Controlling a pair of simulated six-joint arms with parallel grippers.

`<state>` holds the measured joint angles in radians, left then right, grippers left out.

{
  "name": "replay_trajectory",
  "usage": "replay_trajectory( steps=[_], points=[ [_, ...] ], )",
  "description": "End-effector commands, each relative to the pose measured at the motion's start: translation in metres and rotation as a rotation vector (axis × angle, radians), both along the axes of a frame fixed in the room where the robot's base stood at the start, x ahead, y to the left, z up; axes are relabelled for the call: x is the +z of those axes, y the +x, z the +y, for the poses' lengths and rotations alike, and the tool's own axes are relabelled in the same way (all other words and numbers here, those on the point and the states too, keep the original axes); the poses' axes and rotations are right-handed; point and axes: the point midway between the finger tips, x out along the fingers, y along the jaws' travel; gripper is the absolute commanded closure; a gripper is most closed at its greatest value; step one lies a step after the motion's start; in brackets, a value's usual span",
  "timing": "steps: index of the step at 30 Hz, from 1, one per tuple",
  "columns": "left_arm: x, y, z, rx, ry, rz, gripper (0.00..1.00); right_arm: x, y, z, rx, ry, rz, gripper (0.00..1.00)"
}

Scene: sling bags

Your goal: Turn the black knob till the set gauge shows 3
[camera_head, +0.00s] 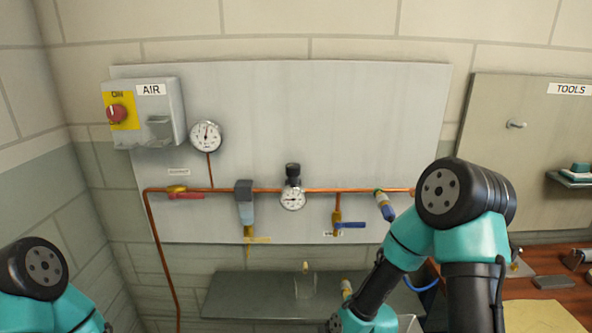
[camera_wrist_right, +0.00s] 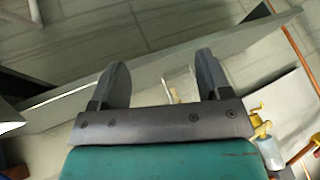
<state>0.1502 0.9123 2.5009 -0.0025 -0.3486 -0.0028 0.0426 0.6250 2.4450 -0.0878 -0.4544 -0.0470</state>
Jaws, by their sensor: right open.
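The black knob (camera_head: 293,170) stands upright on top of the regulator in the copper line, in the middle of the grey wall panel. The small round white gauge (camera_head: 292,198) sits just below it; its needle is too small to read. The knob and this gauge do not show clearly in the right wrist view. My right gripper (camera_wrist_right: 160,70) is open with nothing between its fingers. In the head view my right arm bends down in front of the panel's lower right, and its gripper is mostly cut off at the bottom edge. My left gripper is out of view.
A larger gauge (camera_head: 206,136) and an AIR switch box (camera_head: 150,112) are at the panel's left. A red-handled valve (camera_head: 185,193), a filter (camera_head: 245,205) and a blue-handled valve (camera_head: 345,225) line the copper pipe. A grey shelf (camera_head: 250,297) with a clear container is below.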

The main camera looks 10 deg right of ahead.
Motion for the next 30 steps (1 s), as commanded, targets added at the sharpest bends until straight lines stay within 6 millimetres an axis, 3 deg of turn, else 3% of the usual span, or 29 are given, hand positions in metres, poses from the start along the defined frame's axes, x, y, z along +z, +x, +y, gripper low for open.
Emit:
replay_trajectory(
  steps=[3,10,16,21,25,30],
  points=[
    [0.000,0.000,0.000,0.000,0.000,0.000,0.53,0.056,0.031,0.000,0.017,-0.010,-0.160,0.29],
    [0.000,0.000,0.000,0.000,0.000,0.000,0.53,0.169,0.069,0.001,0.052,-0.029,-0.456,0.29],
    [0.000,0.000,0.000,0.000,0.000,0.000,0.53,0.275,0.081,0.002,0.073,-0.041,-0.714,0.29],
    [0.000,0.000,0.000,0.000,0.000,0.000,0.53,0.360,0.074,0.001,0.085,-0.050,-0.916,0.29],
    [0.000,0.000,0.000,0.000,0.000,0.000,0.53,0.401,0.066,0.000,0.090,-0.053,-1.014,0.29],
    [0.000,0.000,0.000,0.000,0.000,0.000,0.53,0.416,0.063,-0.001,0.091,-0.055,-1.048,0.29]
  ],
)
